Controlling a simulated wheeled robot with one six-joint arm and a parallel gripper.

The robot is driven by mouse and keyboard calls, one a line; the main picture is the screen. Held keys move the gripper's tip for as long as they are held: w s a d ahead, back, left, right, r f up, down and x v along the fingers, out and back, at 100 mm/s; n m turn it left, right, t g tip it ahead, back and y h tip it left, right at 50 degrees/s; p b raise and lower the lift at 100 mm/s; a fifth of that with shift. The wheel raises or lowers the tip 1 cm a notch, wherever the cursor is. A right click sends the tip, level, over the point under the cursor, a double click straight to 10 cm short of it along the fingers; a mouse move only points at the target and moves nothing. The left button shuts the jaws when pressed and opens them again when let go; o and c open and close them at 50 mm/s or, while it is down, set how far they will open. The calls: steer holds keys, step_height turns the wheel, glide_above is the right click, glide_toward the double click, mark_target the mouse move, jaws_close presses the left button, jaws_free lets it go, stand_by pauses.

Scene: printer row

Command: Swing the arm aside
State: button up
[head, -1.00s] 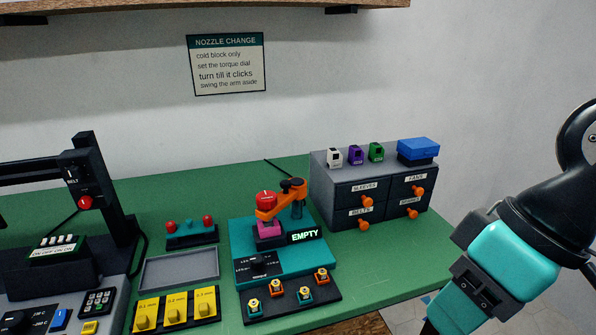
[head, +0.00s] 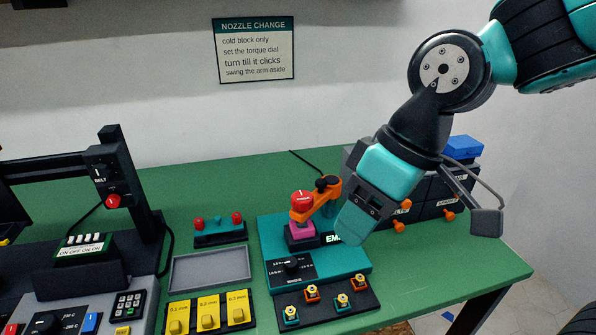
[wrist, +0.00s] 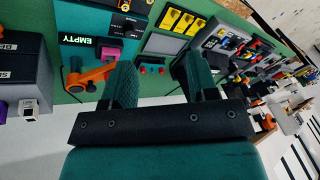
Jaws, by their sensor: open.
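The orange swing arm (head: 320,199) carries a red knob (head: 303,203) at its near left end. That end sits above a pink block (head: 300,231) on the teal nozzle station (head: 320,276). In the wrist view the orange arm (wrist: 92,77) shows left of the fingers, beside the pink block (wrist: 110,53). My gripper (head: 352,226) is open and tilted down, just right of the orange arm in the head view. It covers part of the EMPTY display. Its two fingers (wrist: 161,78) are apart with nothing between them; I cannot tell whether they touch anything.
A drawer cabinet (head: 432,203) with orange knobs stands behind my gripper. A nozzle rack (head: 322,304) lies in front of the station. A grey tray (head: 211,267) and yellow nozzle cards (head: 208,312) are to its left. The green bench (head: 440,268) is clear at right.

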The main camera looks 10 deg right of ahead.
steer(key=w+d+r+t+p, duration=0.1)
steer(key=w+d+r+p, duration=0.1)
steer(key=w, duration=0.4)
steer(key=w+d+r+p, duration=0.1)
steer(key=w+r, duration=0.1)
steer(key=w, duration=0.4)
steer(key=n+t+h+p, duration=0.1)
steer(key=n+p, duration=0.1)
glide_toward(322, 181)
steer(key=p+x, duration=0.3)
steer(key=x, duration=0.5)
steer(key=shift+a+f, duration=0.15)
steer(key=shift+f, duration=0.3)
steer(key=shift+w, duration=0.1)
jaws_close()
